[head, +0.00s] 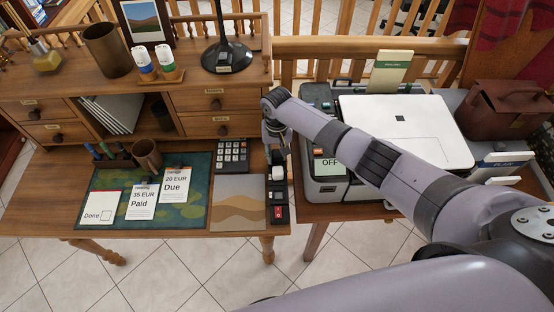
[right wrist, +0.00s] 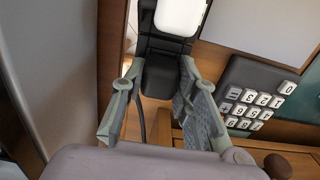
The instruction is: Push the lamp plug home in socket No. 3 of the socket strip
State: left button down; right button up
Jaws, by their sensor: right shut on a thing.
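The dark socket strip (head: 279,197) lies along the right edge of the desk, with a red switch at its near end. My right gripper (head: 275,152) is low over the strip's far part. In the right wrist view my right gripper (right wrist: 159,68) is shut on the black lamp plug (right wrist: 158,80), which is against or just short of the strip; I cannot tell its depth. A dark cable hangs below it. Socket numbers are unreadable. My left gripper is out of view.
The black lamp base (head: 226,57) stands on the desk's upper shelf. A calculator (head: 232,155) and a dune picture (head: 238,202) lie left of the strip. A printer (head: 328,165) marked OFF stands close on the right, under my right arm.

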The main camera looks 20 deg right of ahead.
jog(key=shift+f, duration=0.1)
dwell(0.5)
jog(key=o, duration=1.2)
